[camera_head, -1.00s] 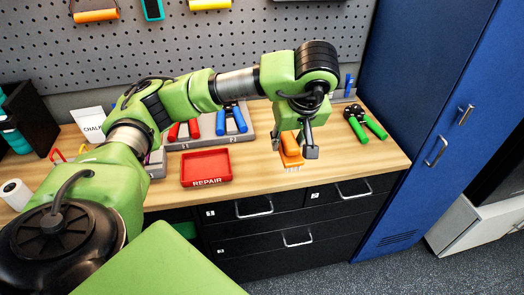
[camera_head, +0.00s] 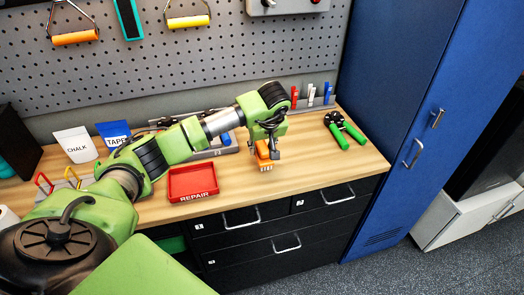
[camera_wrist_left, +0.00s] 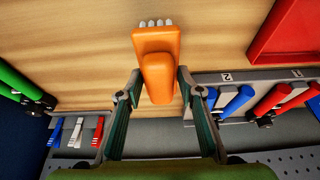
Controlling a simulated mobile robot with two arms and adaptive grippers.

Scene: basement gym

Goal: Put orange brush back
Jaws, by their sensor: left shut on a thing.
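The orange brush (camera_head: 263,151) is in my left gripper (camera_head: 264,148), over the right part of the wooden counter in the head view. In the left wrist view, the gripper (camera_wrist_left: 158,87) is shut on the brush (camera_wrist_left: 157,64), with one finger on each side of its orange body. Its pale bristles point away from the gripper, toward the counter's front edge. I cannot tell whether the bristles touch the counter. My right gripper is not in view.
A red REPAIR tray (camera_head: 193,184) lies left of the brush. A grey holder (camera_wrist_left: 75,123) carries red, white and blue clips. A numbered rack (camera_wrist_left: 211,78) holds blue and red handles. A blue cabinet (camera_head: 395,110) stands at right.

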